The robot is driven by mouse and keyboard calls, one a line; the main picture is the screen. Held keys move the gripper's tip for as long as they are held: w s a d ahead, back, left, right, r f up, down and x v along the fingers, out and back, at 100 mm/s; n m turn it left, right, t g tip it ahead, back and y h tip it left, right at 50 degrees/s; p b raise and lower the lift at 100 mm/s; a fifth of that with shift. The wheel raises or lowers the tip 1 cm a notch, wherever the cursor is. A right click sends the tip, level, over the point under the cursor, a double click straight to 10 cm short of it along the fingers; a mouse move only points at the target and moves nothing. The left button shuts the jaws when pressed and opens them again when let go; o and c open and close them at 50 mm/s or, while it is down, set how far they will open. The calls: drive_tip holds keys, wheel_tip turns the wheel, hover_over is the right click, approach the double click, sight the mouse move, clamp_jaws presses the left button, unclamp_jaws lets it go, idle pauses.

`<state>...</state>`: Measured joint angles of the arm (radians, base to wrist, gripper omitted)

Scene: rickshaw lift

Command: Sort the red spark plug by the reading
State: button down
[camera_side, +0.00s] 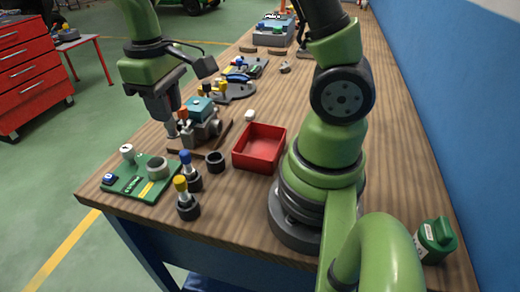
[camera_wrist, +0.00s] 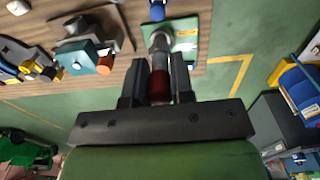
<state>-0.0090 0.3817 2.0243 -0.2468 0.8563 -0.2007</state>
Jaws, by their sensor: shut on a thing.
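My gripper (camera_wrist: 157,82) is shut on the red spark plug (camera_wrist: 158,88), whose red part shows between the fingers in the wrist view. In the side view my gripper (camera_side: 171,128) is left of the small engine (camera_side: 202,128), above the bench edge, and the plug cannot be made out there. The green board (camera_side: 136,188) lies at the front left corner with a grey ring (camera_side: 157,167), a white post and a blue knob; any reading on it is too small to tell. A red tray (camera_side: 258,147) stands beside my base. An empty dark holder (camera_side: 216,162) stands in front of it.
A blue-topped plug (camera_side: 186,159) and a yellow-topped plug (camera_side: 181,185) stand upright in dark holders near the front edge. Coloured parts (camera_side: 230,92) lie behind the engine. A green bottle (camera_side: 436,240) stands at the right. The bench right of the tray's far side is clear.

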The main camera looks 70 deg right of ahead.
idle(0.3)
drive_tip(key=s+d, duration=1.3)
drive_tip(key=d, duration=0.3)
drive_tip(key=shift+w+a+f, duration=0.1)
drive_tip(key=shift+w+f, duration=0.05)
drive_tip(key=shift+f, duration=2.8)
drive_tip(key=c, duration=0.9)
unclamp_jaws()
wheel_tip(320, 180, up, 10)
